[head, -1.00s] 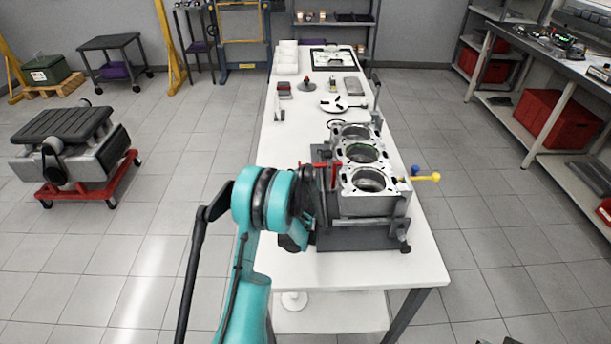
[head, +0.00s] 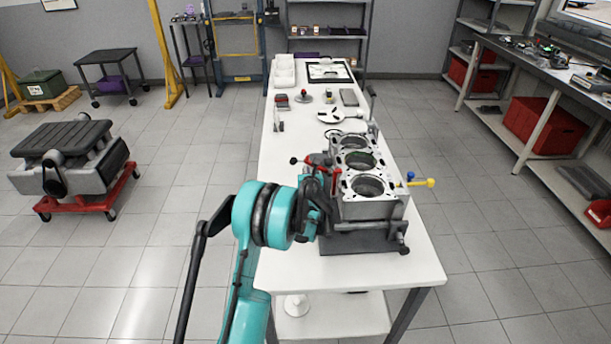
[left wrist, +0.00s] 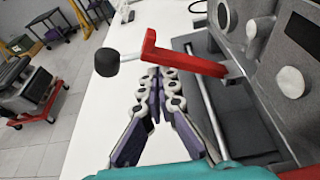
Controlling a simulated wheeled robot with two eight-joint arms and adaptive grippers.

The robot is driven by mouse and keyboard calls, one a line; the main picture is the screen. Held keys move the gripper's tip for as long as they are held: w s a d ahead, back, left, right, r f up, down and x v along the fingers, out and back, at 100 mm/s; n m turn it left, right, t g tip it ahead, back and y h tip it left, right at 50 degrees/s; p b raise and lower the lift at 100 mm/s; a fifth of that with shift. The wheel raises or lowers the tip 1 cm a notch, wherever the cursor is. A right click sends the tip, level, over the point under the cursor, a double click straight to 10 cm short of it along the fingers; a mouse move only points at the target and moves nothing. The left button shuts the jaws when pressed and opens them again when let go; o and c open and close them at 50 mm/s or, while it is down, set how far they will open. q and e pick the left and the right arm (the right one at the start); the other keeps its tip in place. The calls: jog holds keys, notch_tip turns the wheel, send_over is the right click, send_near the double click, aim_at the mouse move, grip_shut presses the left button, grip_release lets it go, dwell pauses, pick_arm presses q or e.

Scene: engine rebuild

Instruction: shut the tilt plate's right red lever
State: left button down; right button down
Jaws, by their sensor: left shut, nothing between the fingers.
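The engine block (head: 362,206) stands on the dark tilt plate (head: 365,242) on the table. A red lever (head: 312,160) with a dark knob sticks out to the left of the block. A second red part (head: 335,182) stands nearer, beside the block. In the left wrist view a red lever (left wrist: 185,57) with a black ball knob (left wrist: 106,62) points left, close beyond my fingertips. I cannot tell whether they touch. My left gripper (left wrist: 159,73) is shut and empty; in the head view (head: 322,195) it is left of the block. My right gripper is not in view.
A yellow-tipped handle (head: 420,183) and a blue knob (head: 411,175) stick out on the block's right side. Small parts and a white tray (head: 284,76) lie farther back on the white table (head: 275,165). The table's left strip is mostly clear.

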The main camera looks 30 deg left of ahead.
pick_arm(q)
jog(key=shift+w+d+r+p, duration=0.2)
jog(key=shift+d+r, duration=0.1)
jog(key=shift+r, duration=0.3)
jog(key=shift+w+d+r+p, duration=0.15)
jog(key=shift+d+r, duration=0.15)
jog(key=shift+r, duration=0.25)
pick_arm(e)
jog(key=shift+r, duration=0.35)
